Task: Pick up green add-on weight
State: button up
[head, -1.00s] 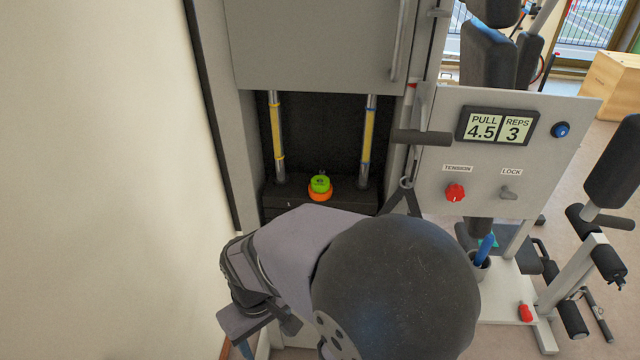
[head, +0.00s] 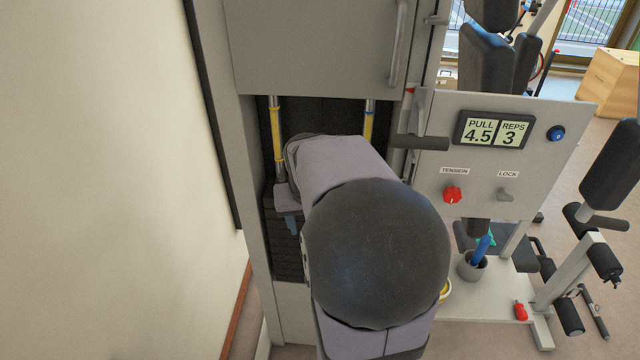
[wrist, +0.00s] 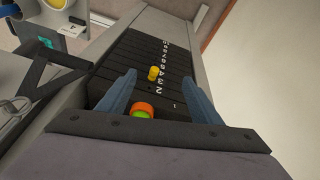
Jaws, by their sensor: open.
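In the wrist view, my gripper (wrist: 159,77) is open, with its two blue-grey fingers spread and nothing between them held. The green add-on weight (wrist: 141,115) shows low in the wrist view, near the gripper's palm and closer to the left finger. An orange ring-shaped weight (wrist: 142,106) is against it. The green weight's lower part is cut off by the palm edge. In the head view my arm hides both weights. One finger seems to show below my wrist there; the other is hidden.
The black numbered weight stack (wrist: 128,60) has a yellow pin (wrist: 153,73) in its front. Guide rods with yellow sleeves (head: 277,135) stand at the back of the bay. A black handle (head: 418,142) and the control panel (head: 500,170) stand to the right.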

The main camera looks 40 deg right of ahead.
jog(key=shift+w+d+r+m+h, duration=0.15)
jog(key=shift+w+d+r+m, duration=0.25)
jog(key=shift+r+m, duration=0.15)
jog(key=shift+w+d+r+m+h, duration=0.15)
jog(key=shift+w+d+r+m, duration=0.25)
jog(key=shift+m, duration=0.25)
jog(key=w+d+p, duration=0.3)
jog(key=w+d, duration=0.2)
jog(key=shift+w+d, duration=0.35)
jog(key=shift+w, duration=0.05)
jog(key=shift+w+d+r+p, duration=0.1)
jog(key=shift+p, duration=0.2)
